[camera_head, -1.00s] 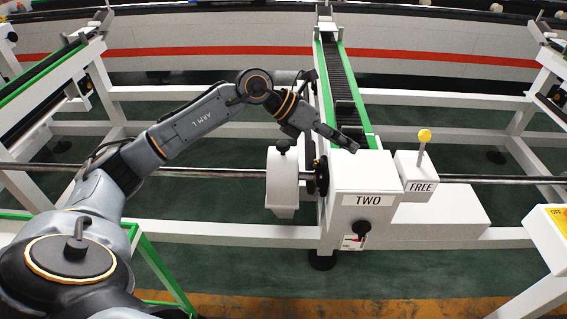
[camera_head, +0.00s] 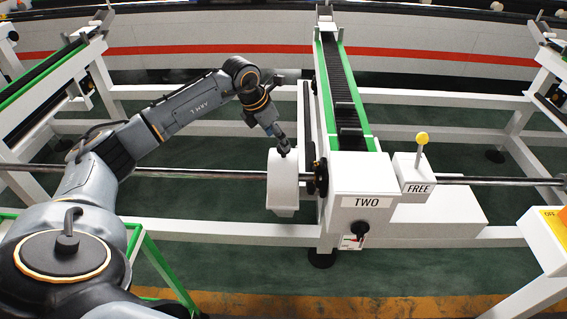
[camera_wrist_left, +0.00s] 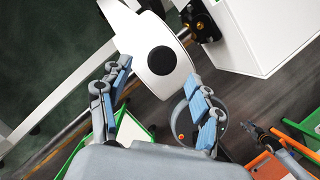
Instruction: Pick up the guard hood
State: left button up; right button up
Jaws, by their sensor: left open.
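The guard hood (camera_head: 283,183) is a white rounded cover with a dark knob on top. It sits around the horizontal shaft, left of the box marked TWO. In the left wrist view the hood (camera_wrist_left: 155,45) is at the top centre, its round black knob facing the camera. My left gripper (camera_head: 284,150) is directly above the hood in the head view and hides most of the knob. In the left wrist view my left gripper (camera_wrist_left: 160,95) has its fingers spread apart with nothing between them, and the knob lies just beyond them.
The white box marked TWO (camera_head: 362,190) stands right of the hood, with a dark coupling between them. A yellow-knobbed lever (camera_head: 422,140) rises from the FREE block. The green-edged conveyor (camera_head: 343,90) runs back from the box. The shaft (camera_head: 190,172) extends left.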

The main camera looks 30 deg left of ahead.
aim_at(284, 166)
pick_arm(q)
jog(key=p+x, duration=0.2)
jog(key=x, duration=0.2)
jog(key=shift+d+f, duration=0.15)
jog(key=shift+f, duration=0.05)
jog(key=shift+w+f, duration=0.15)
jog(key=shift+f, duration=0.15)
jog(key=shift+r, duration=0.15)
grip_shut()
